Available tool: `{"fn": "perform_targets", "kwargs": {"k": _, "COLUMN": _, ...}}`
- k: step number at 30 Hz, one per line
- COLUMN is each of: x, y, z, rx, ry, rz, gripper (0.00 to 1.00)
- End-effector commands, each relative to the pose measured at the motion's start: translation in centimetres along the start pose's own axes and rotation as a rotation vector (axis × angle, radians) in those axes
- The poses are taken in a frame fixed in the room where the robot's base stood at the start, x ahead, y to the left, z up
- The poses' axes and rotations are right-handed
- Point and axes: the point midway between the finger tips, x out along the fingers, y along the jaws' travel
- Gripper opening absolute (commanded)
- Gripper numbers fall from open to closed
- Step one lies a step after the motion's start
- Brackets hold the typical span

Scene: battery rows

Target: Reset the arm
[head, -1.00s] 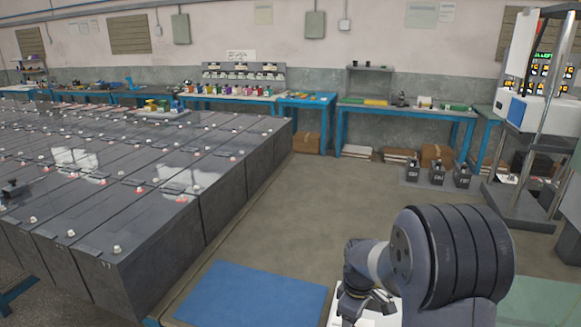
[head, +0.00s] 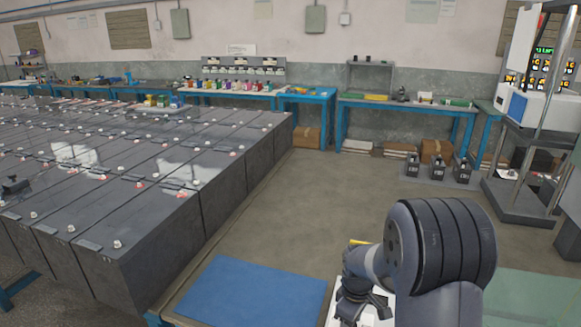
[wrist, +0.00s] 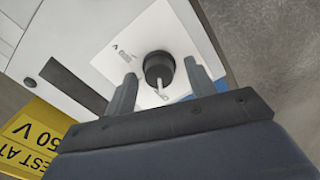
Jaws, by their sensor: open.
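My gripper (wrist: 162,80) is open in the wrist view, with its two grey fingers apart. A black round knob (wrist: 159,66) with a light pointer shows between the fingertips, on a white plate (wrist: 118,40) marked "A". Whether the fingers touch the knob I cannot tell, but a gap shows on each side. In the head view my arm stands at the lower right, its wrist bent low over a white thing (head: 334,312); the fingertips cannot be made out there.
A yellow label (wrist: 35,135) reading partly "50 V" is beside the plate. Rows of dark battery cells (head: 150,240) fill the left. A blue mat (head: 250,290) lies bare in front. Blue-framed benches (head: 405,108) line the back wall; a metal rack (head: 525,205) stands right.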

Motion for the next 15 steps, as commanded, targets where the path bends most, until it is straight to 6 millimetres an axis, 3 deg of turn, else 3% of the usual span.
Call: {"fn": "perform_targets", "kwargs": {"k": 15, "x": -0.47, "y": 0.17, "z": -0.07, "rx": 0.433, "ry": 0.004, "rz": 0.004, "gripper": 0.52}}
